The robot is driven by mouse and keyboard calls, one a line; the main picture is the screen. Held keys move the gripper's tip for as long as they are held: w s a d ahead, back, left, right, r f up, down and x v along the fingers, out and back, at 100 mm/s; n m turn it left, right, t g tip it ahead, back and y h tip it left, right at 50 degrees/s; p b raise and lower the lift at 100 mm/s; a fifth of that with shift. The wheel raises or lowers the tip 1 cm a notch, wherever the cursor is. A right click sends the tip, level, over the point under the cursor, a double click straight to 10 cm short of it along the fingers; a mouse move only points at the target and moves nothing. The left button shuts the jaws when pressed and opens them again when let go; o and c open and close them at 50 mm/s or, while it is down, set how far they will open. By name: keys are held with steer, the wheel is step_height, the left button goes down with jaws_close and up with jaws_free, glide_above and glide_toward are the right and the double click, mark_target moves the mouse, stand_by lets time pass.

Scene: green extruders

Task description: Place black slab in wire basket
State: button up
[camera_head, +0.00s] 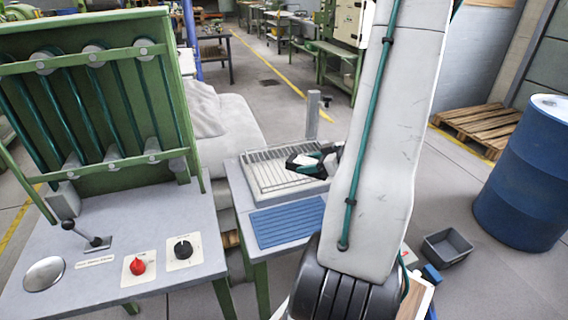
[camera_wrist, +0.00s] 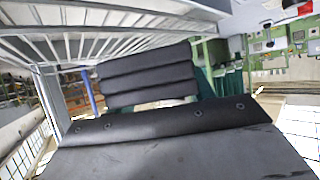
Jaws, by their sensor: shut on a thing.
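The wire basket (camera_head: 262,182) is a pale, shallow wire rack on the small grey table. Its wires also fill the upper left of the wrist view (camera_wrist: 62,14). My gripper (camera_head: 312,161), black and teal, is over the basket's right part in the head view. In the wrist view a dark ribbed piece, which looks like the black slab (camera_wrist: 148,75), sits between teal gripper parts, and the gripper is shut on it. The slab appears beside the basket's wires there; I cannot tell whether they touch. The slab cannot be made out in the head view.
A blue ribbed mat (camera_head: 288,222) lies in front of the basket. A grey post (camera_head: 312,115) stands behind it. A green machine with a console (camera_head: 110,265) is at left. A blue drum (camera_head: 525,175), pallet (camera_head: 478,124) and grey bin (camera_head: 447,247) are at right.

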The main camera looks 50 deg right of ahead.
steer(key=w, duration=0.6)
steer(key=w+d+f, duration=0.1)
steer(key=w, duration=0.2)
steer(key=shift+w, duration=0.4)
steer(key=shift+f, duration=1.7)
steer(key=shift+f, duration=0.1)
steer(key=o, duration=1.2)
steer(key=shift+c, duration=0.2)
